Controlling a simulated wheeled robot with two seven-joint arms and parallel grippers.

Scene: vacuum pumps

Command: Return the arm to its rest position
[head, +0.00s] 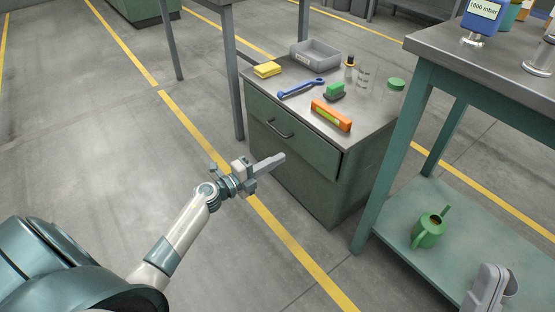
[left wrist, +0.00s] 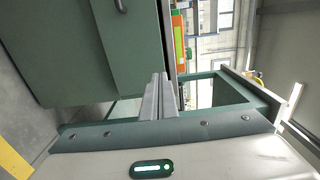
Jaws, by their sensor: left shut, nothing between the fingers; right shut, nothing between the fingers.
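My left arm reaches in from the left in the head view. Its gripper (head: 275,162) is shut and empty, in front of the green drawer cabinet (head: 300,150). The left wrist view shows the two fingers (left wrist: 158,95) together, with the cabinet (left wrist: 75,60) filling the upper left. My right gripper (head: 491,272) shows at the lower right edge of the head view, shut and empty, in front of the lower shelf of the green workbench. Most of my right arm is out of view.
On the cabinet top are a grey tray (head: 314,54), yellow sponge (head: 267,70), blue wrench (head: 301,88), green-topped brush (head: 335,91) and orange box (head: 331,116). A green watering can (head: 429,228) stands on the workbench shelf (head: 400,262).

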